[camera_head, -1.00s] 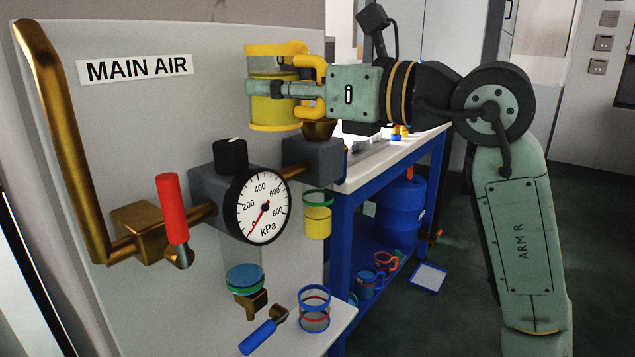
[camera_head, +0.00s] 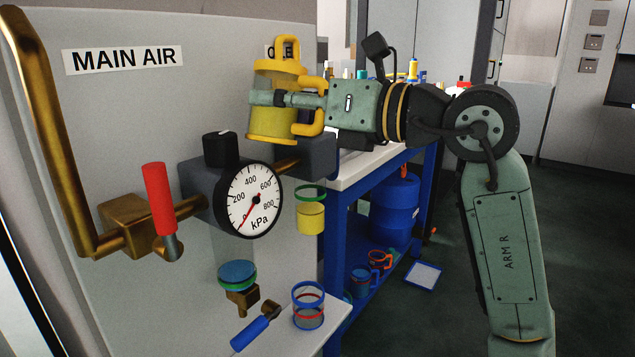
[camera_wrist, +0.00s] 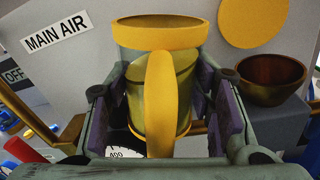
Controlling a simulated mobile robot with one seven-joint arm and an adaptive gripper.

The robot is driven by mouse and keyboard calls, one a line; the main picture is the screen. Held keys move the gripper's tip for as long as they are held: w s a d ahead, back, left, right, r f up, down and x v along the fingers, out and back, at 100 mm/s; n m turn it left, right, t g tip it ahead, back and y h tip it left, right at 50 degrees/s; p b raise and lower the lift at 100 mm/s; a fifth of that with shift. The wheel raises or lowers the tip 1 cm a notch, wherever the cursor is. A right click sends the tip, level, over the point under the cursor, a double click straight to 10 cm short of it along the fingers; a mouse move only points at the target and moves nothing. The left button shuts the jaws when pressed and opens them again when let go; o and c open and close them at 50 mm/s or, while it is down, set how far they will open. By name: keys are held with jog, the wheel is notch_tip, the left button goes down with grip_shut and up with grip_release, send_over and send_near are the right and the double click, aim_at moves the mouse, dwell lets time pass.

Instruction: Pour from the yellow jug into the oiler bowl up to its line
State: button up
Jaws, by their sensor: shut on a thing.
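My gripper (camera_head: 282,99) is shut on the yellow jug (camera_head: 272,122), with a finger on each side of it. The jug has clear walls, yellow bands and yellow liquid; it leans slightly. In the wrist view its handle (camera_wrist: 160,105) faces the camera. The brass funnel (camera_wrist: 270,82) is right of the jug there, apart from it; the jug and block hide it in the head view. The oiler bowl (camera_head: 311,216) hangs below the grey block (camera_head: 304,157). Its yellow oil stands below the green ring (camera_head: 310,193). No stream of liquid shows.
The gauge (camera_head: 254,200), red-handled valve (camera_head: 160,200) and brass pipe (camera_head: 60,170) stand out from the panel (camera_head: 215,75). A yellow loop (camera_head: 285,42) shows above the jug. A blue bench (camera_head: 338,230) is at right. A glass (camera_head: 308,305) stands below.

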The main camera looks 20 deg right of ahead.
jog(key=shift+w+d+f+m, duration=0.1)
jog(key=shift+f+m, duration=0.2)
jog(key=shift+f, duration=0.3)
jog(key=shift+d, duration=0.1)
jog(key=shift+w+d+f+m, duration=0.25)
jog(key=shift+w+d+m, duration=0.1)
jog(key=shift+m, duration=0.55)
jog(key=shift+r+p, duration=0.3)
jog(key=shift+p, duration=0.2)
jog(key=shift+w+d+r+m+p, duration=0.2)
jog(key=shift+r+m+p, duration=0.25)
jog(key=shift+p, duration=0.1)
jog(key=shift+w+d+r+m+p, duration=0.2)
jog(key=shift+r+m+p, duration=0.2)
jog(key=shift+p, duration=0.15)
jog(key=shift+w+d+f+m, duration=0.1)
jog(key=shift+f+m, duration=0.25)
jog(key=shift+m, duration=0.5)
dwell(1.0)
jog(key=shift+r+m+p, duration=0.5)
jog(key=shift+m+p, duration=0.4)
dwell(2.0)
